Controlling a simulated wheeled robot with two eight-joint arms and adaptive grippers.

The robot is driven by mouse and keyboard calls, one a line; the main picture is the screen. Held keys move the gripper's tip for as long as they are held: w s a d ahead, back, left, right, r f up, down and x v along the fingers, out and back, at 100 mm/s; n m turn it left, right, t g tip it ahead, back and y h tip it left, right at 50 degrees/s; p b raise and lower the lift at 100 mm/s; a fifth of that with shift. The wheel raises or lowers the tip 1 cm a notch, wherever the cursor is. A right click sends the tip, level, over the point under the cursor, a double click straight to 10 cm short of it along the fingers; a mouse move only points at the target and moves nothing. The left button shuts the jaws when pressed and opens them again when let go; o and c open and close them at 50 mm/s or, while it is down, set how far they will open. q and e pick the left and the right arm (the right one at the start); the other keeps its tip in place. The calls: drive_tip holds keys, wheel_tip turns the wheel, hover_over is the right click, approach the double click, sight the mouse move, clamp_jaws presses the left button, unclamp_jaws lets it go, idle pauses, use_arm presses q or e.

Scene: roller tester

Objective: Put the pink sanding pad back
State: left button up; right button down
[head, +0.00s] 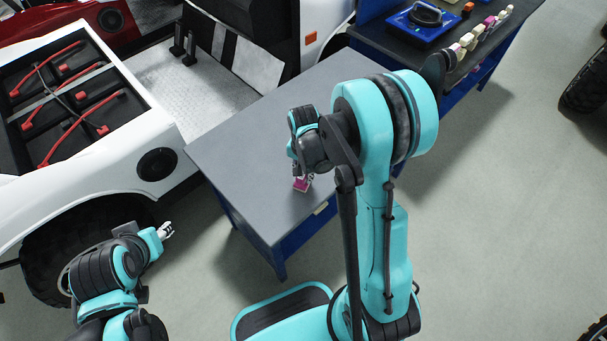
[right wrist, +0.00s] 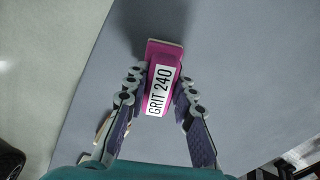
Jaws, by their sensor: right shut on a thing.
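The pink sanding pad (head: 301,184) is at my right gripper (head: 305,178), over the near part of the grey table (head: 245,140). In the right wrist view the pad (right wrist: 150,50) carries a white label reading "GRIT 240". The fingers of my right gripper (right wrist: 157,98) are shut on the two sides of the pad. I cannot tell whether the pad touches the tabletop. My left gripper (head: 165,230) is at the lower left, beside the white vehicle and away from the table; its fingers are too small to judge.
A dark workbench (head: 462,60) at the upper right holds a blue device (head: 418,24) and a row of pink and pale blocks (head: 468,41). A small pale item (head: 322,208) is at the grey table's near edge. A white vehicle (head: 165,115) stands left of the table.

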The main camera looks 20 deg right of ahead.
drive_tip(key=shift+f, duration=0.2)
drive_tip(key=c, duration=1.3)
unclamp_jaws()
drive_tip(key=shift+r, duration=0.15)
